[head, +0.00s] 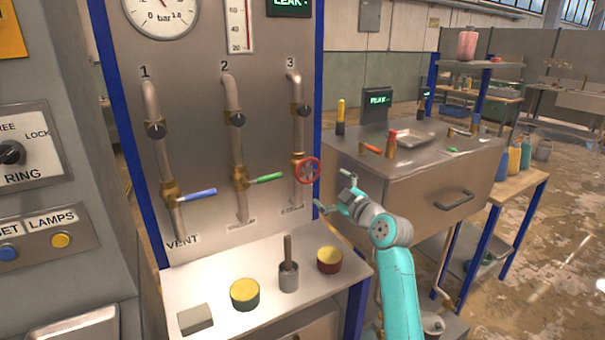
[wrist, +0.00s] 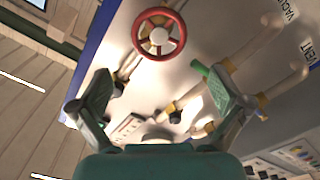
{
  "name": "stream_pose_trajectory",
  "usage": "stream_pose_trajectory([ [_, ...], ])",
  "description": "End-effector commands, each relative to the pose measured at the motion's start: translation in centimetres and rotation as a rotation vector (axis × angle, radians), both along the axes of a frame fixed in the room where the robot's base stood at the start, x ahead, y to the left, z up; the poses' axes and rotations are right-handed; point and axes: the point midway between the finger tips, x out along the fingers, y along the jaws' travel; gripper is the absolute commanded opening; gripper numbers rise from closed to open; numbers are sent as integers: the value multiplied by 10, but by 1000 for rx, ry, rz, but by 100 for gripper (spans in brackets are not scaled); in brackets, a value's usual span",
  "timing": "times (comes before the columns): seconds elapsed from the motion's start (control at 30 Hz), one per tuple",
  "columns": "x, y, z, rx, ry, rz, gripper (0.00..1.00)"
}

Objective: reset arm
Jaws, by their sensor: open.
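My gripper (head: 333,192) is at the end of my teal arm, to the right of the valve panel, close to the red handwheel (head: 308,170) on pipe 3. In the wrist view my gripper (wrist: 165,95) is open, its two fingers wide apart with nothing between them. The red handwheel (wrist: 159,34) shows there beyond the fingertips, apart from them. The green lever (head: 266,178) on pipe 2 and the blue lever (head: 198,195) on pipe 1 stick out to the right in the head view.
Below the panel, a shelf (head: 215,284) bears a grey block (head: 195,319), a yellow-topped tin (head: 245,294), a cylinder with a rod (head: 288,277) and a red tin (head: 329,260). A steel cabinet (head: 425,185) with a tray stands behind my arm. Open floor lies at the right.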

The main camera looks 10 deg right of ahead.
Motion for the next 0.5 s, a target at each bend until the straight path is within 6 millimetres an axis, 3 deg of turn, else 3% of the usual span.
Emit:
stream_pose_trajectory([
  [0.17,-11,2,-30,27,23,-19,100],
  [0.27,-29,3,-67,64,52,-47,100],
  [0.5,-92,9,-162,168,123,-128,100],
])
